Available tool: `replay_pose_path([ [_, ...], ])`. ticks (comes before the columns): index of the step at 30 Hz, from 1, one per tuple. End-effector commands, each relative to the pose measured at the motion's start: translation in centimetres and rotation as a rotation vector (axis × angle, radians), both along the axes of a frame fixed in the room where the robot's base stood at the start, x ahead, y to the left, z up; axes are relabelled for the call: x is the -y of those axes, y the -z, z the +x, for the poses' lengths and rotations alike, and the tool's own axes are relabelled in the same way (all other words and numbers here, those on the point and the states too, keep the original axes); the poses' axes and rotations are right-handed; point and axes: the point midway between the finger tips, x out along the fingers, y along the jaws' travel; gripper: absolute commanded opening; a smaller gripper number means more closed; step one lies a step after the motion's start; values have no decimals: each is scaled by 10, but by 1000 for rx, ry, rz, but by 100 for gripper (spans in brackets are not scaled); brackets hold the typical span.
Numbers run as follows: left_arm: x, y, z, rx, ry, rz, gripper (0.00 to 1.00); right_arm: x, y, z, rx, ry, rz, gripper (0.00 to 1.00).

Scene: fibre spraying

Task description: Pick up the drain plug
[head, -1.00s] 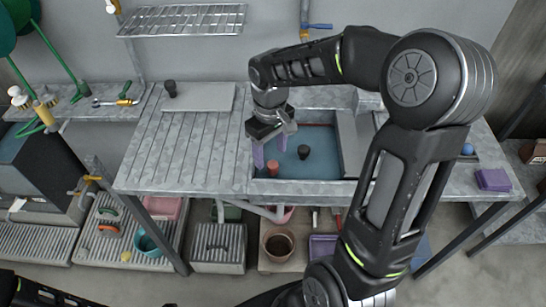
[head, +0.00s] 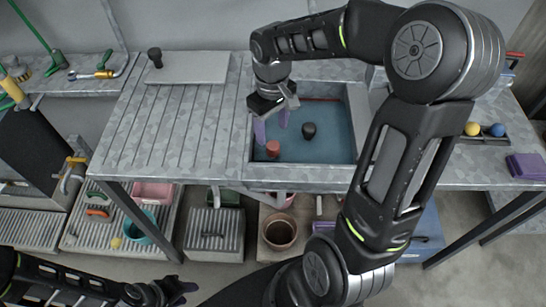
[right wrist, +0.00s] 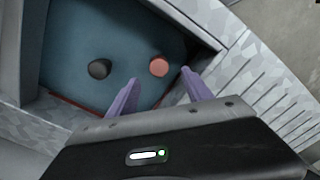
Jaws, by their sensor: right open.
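A red plug-like piece (head: 273,149) and a black plug-like piece (head: 308,130) stand apart in the blue-floored sink (head: 342,153). I cannot tell for sure which is the drain plug. Both also show in the right wrist view, the red piece (right wrist: 159,67) and the black piece (right wrist: 99,69). My right gripper (head: 271,125) hangs over the sink, purple fingers apart and empty. In the right wrist view the red piece shows just past the gap between the fingertips (right wrist: 160,79). My left gripper (head: 174,289) is low at the bottom left, away from the sink; its jaws are unclear.
The sink's metal rim (head: 300,185) surrounds both pieces. A grey board (head: 190,68) with a black object (head: 155,57) lies on the ridged drainboard. Yellow (head: 472,129) and blue balls (head: 497,130) and a purple cloth (head: 526,166) are at right. A brown pot (head: 280,232) stands below.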

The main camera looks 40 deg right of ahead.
Motion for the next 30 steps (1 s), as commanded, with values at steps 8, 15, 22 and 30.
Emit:
replay_pose_path([
  [8,0,-1,1,1,1,-1,36,0,-1,0,0,0,0,59],
  [15,0,-2,1,1,1,0,36,0,18,0,-2,0,0,59],
  [22,0,-2,1,1,1,0,36,0,26,0,0,0,0,59],
  [30,0,-5,1,1,1,0,36,1,33,-1,-3,0,0,59],
])
